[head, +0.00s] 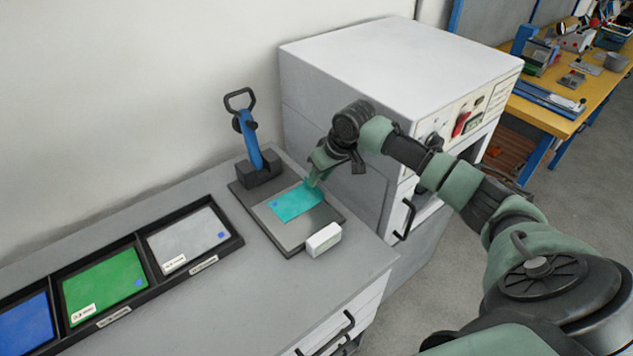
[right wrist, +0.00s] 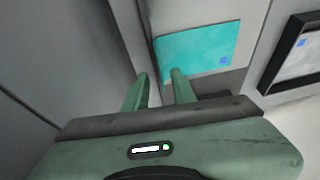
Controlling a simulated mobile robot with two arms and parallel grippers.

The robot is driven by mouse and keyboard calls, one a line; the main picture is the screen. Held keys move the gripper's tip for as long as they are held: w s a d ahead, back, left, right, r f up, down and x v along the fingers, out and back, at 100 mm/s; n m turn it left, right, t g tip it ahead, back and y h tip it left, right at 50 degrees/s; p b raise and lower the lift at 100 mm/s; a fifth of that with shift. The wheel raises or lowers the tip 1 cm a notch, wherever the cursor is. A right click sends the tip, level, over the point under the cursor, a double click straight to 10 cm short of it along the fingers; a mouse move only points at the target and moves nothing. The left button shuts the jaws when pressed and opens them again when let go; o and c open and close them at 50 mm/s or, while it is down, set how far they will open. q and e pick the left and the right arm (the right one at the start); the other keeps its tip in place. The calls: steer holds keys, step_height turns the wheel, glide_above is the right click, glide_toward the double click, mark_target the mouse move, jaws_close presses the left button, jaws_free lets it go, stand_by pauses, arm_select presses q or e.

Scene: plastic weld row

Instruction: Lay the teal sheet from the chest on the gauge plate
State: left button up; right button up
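The teal sheet (head: 297,204) lies on the gauge plate (head: 292,236), turned a little against the plate's edges, with a small blue square at one corner. It also shows in the right wrist view (right wrist: 200,50). My right gripper (head: 314,180) is at the sheet's far right end, low over the plate. In the right wrist view its two fingers (right wrist: 163,76) stand apart with a gap between them; one fingertip overlaps the sheet's near edge, the other is beside it. I cannot tell whether that finger touches the sheet. My left gripper is not in view.
A blue-handled lever (head: 250,140) stands at the plate's back, and a small white block (head: 323,239) at its front right. A black tray (head: 160,288) with blue, green and grey sheets is left. A white machine (head: 390,60) stands close behind my right arm.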

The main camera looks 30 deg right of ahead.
steer(key=v, duration=0.9)
